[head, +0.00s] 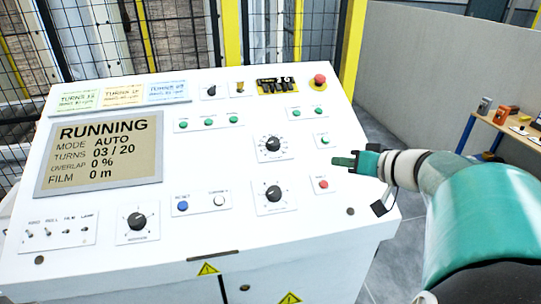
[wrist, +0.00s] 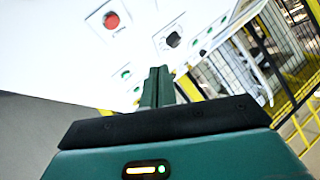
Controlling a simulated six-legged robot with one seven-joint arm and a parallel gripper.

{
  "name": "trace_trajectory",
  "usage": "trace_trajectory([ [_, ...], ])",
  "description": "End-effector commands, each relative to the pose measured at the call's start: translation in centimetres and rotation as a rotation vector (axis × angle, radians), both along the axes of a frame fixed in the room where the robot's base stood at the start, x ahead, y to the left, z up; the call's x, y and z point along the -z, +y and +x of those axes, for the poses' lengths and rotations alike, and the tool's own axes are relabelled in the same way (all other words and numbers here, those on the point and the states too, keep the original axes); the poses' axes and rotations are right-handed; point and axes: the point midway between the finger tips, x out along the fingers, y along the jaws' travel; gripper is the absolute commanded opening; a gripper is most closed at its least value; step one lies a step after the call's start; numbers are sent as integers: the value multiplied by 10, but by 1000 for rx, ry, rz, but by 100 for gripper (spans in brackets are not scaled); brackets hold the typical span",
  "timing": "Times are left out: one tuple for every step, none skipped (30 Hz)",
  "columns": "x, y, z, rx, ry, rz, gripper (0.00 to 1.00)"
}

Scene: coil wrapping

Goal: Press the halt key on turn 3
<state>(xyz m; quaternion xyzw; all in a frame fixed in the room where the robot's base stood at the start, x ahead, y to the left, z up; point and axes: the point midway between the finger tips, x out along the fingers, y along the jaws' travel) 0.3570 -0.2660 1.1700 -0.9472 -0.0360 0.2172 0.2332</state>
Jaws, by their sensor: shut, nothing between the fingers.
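The control panel's display (head: 100,152) reads RUNNING, mode AUTO, turns 03 / 20, overlap 0 %, film 0 m. A small red key (head: 322,184) on a white plate sits at the panel's lower right; its label is too small to read. A red key (wrist: 112,20) also shows at the upper left of the wrist view. My gripper (head: 342,161) is shut and empty, with its green fingers pointing left over the panel's right side. In the head view its tips are a little above and right of the red key. The fingers (wrist: 157,85) do not cover the key in the wrist view.
A green key (head: 325,140) sits just above the fingertips in the head view. Black dials (head: 272,193) are to the left. A red mushroom button (head: 320,80) on yellow is at the back right. A mesh fence stands behind; a side table (head: 510,135) is at the right.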

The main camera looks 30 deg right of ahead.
Motion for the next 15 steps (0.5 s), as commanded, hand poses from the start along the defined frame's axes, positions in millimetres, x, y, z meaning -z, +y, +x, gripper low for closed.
trace_trajectory([
  [1, 0, 1, -2, 1, 0, 0],
  [2, 0, 1, -2, 1, 0, 0],
  [3, 0, 2, -1, 2, 1, 0],
  [5, 0, 3, -1, 2, 1, 0],
  [7, -1, 4, -1, 3, 2, 0],
  [10, -1, 5, -2, 3, 4, 0],
  [13, -1, 6, -3, 4, 4, 0],
  [16, -2, 8, -3, 4, 4, 0],
  [20, -2, 10, -2, 3, 5, 0],
  [24, -3, 12, -2, 5, 3, 0],
  [28, -4, 13, -2, 5, 4, 0],
  [33, -4, 15, -1, 4, 4, 0],
  [36, -5, 17, -2, 5, 3, 0],
  [40, -6, 19, -2, 5, 4, 0],
  [45, -6, 21, -1, 4, 3, 0],
])
